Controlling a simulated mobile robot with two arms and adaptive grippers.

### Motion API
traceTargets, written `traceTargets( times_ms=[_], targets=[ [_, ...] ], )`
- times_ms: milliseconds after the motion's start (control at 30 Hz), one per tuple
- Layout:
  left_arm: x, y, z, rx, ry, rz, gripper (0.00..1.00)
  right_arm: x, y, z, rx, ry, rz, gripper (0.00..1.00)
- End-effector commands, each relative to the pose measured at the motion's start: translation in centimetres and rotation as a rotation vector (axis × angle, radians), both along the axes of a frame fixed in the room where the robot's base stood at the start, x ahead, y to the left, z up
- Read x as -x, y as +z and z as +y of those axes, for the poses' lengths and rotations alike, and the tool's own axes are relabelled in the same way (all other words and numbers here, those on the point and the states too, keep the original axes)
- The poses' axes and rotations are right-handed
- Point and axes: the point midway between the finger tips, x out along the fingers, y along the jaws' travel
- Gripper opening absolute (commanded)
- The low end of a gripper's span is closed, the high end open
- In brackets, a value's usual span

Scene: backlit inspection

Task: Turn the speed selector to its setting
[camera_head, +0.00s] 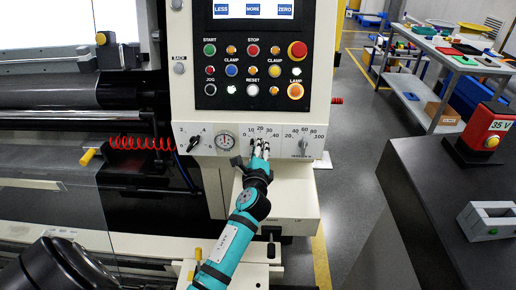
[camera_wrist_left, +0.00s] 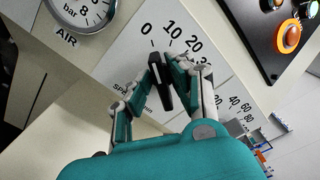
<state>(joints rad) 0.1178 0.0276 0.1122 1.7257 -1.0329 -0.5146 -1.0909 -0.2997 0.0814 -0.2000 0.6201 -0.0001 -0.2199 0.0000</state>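The speed selector (camera_wrist_left: 160,86) is a dark, narrow knob on the light machine panel. A printed scale running 0, 10, 20, 30 curves around it. My right gripper is in neither view.
Beside the selector are an air gauge (camera_head: 225,140) and another dial (camera_head: 303,144) marked to 100. Above is a black panel (camera_head: 254,75) with buttons and lamps. A red coiled hose (camera_head: 140,143) hangs left. A dark bench (camera_head: 440,195) stands right, across a clear floor strip.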

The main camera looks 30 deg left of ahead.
Motion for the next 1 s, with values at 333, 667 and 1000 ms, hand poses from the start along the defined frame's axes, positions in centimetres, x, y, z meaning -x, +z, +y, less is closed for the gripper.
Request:
traceTargets(
  times_ms=[333, 667, 1000],
  targets=[
    [0.1, 0.0, -0.1, -0.002, -0.001, 0.001, 0.34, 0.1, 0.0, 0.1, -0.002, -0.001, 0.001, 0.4],
    [4.2, -0.2, -2.7, 0.001, -0.002, 0.003, 0.34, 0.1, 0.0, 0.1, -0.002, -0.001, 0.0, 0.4],
    [9.4, -0.1, -5.8, 0.001, -0.001, 0.003, 0.34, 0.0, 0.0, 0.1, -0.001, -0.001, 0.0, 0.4]
  ],
)
